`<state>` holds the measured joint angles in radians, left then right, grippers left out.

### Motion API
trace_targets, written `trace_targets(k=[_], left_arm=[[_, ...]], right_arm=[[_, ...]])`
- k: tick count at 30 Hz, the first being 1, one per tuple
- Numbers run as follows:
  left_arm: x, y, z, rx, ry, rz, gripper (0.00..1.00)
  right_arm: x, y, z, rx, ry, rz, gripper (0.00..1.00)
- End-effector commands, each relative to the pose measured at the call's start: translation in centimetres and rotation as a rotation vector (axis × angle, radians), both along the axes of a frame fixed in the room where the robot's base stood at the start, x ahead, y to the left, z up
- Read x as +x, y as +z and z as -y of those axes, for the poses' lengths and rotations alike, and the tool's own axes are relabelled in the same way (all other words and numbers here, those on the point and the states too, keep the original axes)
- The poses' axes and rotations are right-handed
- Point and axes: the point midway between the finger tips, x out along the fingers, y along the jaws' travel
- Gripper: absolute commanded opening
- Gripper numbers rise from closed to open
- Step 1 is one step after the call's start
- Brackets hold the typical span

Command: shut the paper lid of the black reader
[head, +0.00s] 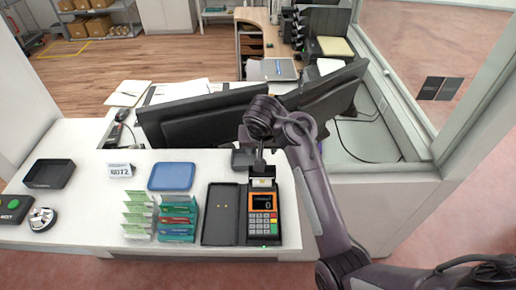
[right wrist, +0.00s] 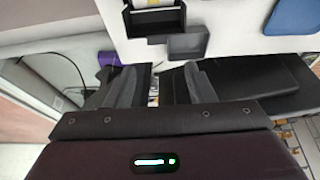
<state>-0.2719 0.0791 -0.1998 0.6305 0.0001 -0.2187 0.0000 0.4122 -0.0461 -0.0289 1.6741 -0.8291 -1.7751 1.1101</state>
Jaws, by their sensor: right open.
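The black reader (head: 263,217) stands near the counter's front edge, with an orange screen and a keypad. At its far end the paper compartment is open and a white paper roll (head: 262,183) shows; the roll also shows at the top of the right wrist view (right wrist: 152,3). The dark grey paper lid (head: 243,158) stands open behind it, and shows in the right wrist view (right wrist: 187,43) beyond the fingers. My right gripper (head: 259,166) is at the reader's far end, beside the lid. Its fingers (right wrist: 166,72) are apart with nothing between them. My left gripper is out of view.
A black folder (head: 221,214) lies left of the reader. Card racks (head: 178,218), a blue tray (head: 171,176), a number sign (head: 120,170) and a black tray (head: 50,173) stand further left. Monitors (head: 205,118) rise behind the counter. The counter right of the reader is clear.

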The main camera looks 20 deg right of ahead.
Motion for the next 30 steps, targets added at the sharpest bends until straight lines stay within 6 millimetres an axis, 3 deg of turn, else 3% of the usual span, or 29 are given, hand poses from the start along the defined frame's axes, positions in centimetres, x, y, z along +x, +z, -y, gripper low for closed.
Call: trace_targets(k=[7, 11, 16, 21, 24, 30], left_arm=[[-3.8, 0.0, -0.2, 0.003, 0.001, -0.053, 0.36], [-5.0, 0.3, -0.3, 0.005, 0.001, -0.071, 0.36], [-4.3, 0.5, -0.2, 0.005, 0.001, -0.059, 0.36], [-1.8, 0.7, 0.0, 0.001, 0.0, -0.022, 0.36], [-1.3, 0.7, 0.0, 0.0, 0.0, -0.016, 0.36], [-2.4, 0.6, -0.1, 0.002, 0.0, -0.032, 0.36]], right_arm=[[1.3, -3.6, 0.7, -0.008, 0.001, -0.004, 0.49], [2.1, -5.2, 0.8, -0.007, 0.001, -0.003, 0.49], [2.5, -6.5, 0.9, -0.004, -0.001, -0.002, 0.49], [2.5, -6.7, 0.9, -0.002, -0.001, -0.002, 0.49], [2.5, -6.7, 0.9, -0.002, -0.001, -0.002, 0.49], [2.5, -6.7, 0.9, -0.002, 0.0, -0.002, 0.26]])
